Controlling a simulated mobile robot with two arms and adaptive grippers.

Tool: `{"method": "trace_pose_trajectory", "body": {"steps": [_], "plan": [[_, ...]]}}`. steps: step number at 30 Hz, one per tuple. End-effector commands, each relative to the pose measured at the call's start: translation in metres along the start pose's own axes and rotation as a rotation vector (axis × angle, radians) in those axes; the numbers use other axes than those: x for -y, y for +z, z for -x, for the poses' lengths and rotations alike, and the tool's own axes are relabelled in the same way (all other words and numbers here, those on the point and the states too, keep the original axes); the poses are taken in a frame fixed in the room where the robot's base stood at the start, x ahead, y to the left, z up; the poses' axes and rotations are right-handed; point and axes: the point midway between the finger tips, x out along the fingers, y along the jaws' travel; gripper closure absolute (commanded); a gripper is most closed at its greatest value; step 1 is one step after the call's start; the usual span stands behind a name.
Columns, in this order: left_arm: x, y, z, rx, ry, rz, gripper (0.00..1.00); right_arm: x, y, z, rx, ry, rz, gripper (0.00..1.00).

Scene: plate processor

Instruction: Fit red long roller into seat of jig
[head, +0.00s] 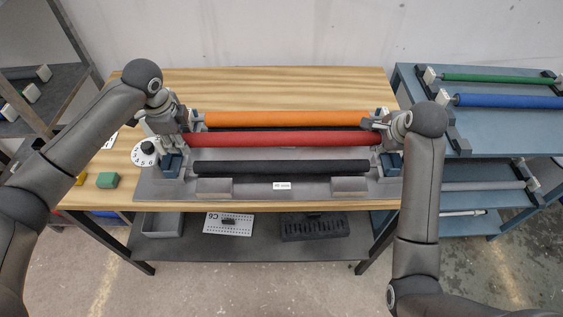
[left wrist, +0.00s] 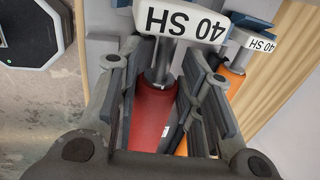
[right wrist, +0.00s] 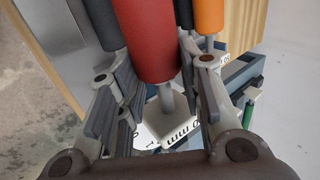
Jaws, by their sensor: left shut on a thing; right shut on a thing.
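The red long roller (head: 285,139) lies level across the jig (head: 320,187), between an orange roller (head: 285,119) behind and a black roller (head: 280,167) in front. My left gripper (head: 184,138) is shut on its left end, and my right gripper (head: 385,132) is shut on its right end. In the left wrist view, fingers flank the red roller (left wrist: 152,115) and its grey shaft, beside a white "40 SH" tag (left wrist: 180,20). In the right wrist view, the red roller (right wrist: 150,38) ends in a shaft between the fingers. The grippers hide whether the shaft touches its seats.
A white numbered dial (head: 145,153) and a green block (head: 107,180) are at the table's left. A blue-grey rack at right holds a green roller (head: 500,78) and a blue roller (head: 510,101). A lower shelf (head: 265,240) carries trays. The wooden tabletop (head: 280,85) behind is clear.

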Motion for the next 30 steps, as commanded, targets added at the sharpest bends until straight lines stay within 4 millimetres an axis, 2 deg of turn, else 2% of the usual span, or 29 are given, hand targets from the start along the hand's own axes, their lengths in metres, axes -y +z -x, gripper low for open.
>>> {"method": "trace_pose_trajectory", "body": {"steps": [11,30], "plan": [[0.001,0.001,-0.004,0.000,-0.005,0.004,1.00,-0.003,0.000,-0.005,0.000,0.000,0.004,1.00],[-0.005,0.001,-0.032,0.000,-0.005,0.004,1.00,-0.019,0.000,-0.028,0.000,0.000,0.004,1.00]]}}
